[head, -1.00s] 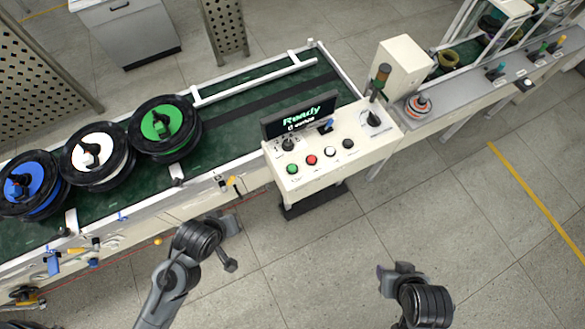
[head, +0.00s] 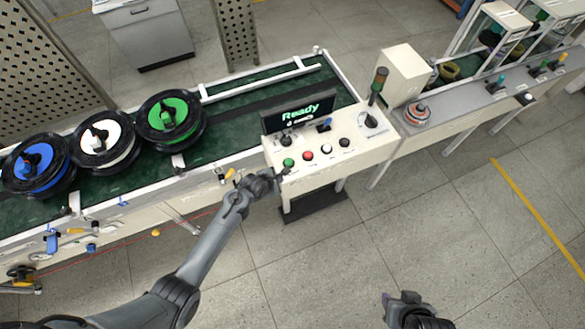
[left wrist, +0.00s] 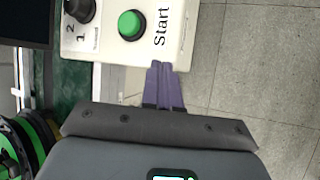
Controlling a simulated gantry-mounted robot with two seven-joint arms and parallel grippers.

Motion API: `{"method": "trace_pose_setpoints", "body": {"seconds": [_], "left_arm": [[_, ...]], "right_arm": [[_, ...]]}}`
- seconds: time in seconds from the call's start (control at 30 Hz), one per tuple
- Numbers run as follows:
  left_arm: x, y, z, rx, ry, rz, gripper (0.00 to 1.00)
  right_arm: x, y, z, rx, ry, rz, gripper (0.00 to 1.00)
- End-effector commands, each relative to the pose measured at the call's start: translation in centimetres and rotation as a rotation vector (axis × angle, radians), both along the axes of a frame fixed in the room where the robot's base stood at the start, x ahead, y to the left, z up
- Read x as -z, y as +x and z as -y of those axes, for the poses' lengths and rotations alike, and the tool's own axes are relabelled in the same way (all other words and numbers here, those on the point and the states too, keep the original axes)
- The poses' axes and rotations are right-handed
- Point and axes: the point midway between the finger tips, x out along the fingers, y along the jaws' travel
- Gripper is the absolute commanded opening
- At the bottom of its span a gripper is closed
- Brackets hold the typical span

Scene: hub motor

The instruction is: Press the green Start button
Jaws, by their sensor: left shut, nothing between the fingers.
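The green Start button (head: 288,162) is the leftmost of the round buttons on the white control panel (head: 325,165). My left gripper (head: 281,181) is at the panel's front left corner, close to the green button. In the left wrist view its fingertips (left wrist: 161,68) are together and empty, just below the panel's edge and apart from the button. My right gripper (head: 398,297) is low at the bottom right, away from the panel; its fingers are not clear.
Red (head: 308,155), white (head: 326,149) and black (head: 344,142) buttons line the panel. A black screen (head: 300,113) reading "Ready" stands behind them. A conveyor (head: 225,120) carries blue, white and green spools at left. The floor in front is clear.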

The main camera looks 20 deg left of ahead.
Motion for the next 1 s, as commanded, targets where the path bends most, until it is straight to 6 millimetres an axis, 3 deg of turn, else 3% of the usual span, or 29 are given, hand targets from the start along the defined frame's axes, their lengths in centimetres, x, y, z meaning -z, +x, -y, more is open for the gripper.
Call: {"method": "trace_pose_setpoints", "body": {"seconds": [0.03, 0.1, 0.4, 0.6, 1.0], "left_arm": [[-1.4, 2.1, 0.1, -0.002, -0.002, 0.024, 0.00], [-3.1, 4.0, 0.2, -0.002, -0.005, 0.052, 0.00], [-8.2, 8.6, 0.5, -0.001, -0.009, 0.139, 0.00], [-9.2, 9.4, 0.5, 0.000, -0.008, 0.155, 0.00], [-9.1, 9.4, 0.5, 0.000, -0.007, 0.155, 0.00]], "right_arm": [[0.1, 0.0, 0.0, 0.001, 0.001, 0.000, 0.43], [0.2, 0.0, -0.1, 0.002, 0.003, 0.001, 0.43], [0.2, 0.1, -0.3, 0.006, 0.012, 0.002, 0.43], [0.2, 0.1, -0.3, 0.006, 0.012, 0.003, 0.43], [0.3, 0.1, -0.1, 0.001, 0.004, 0.002, 0.43]]}}
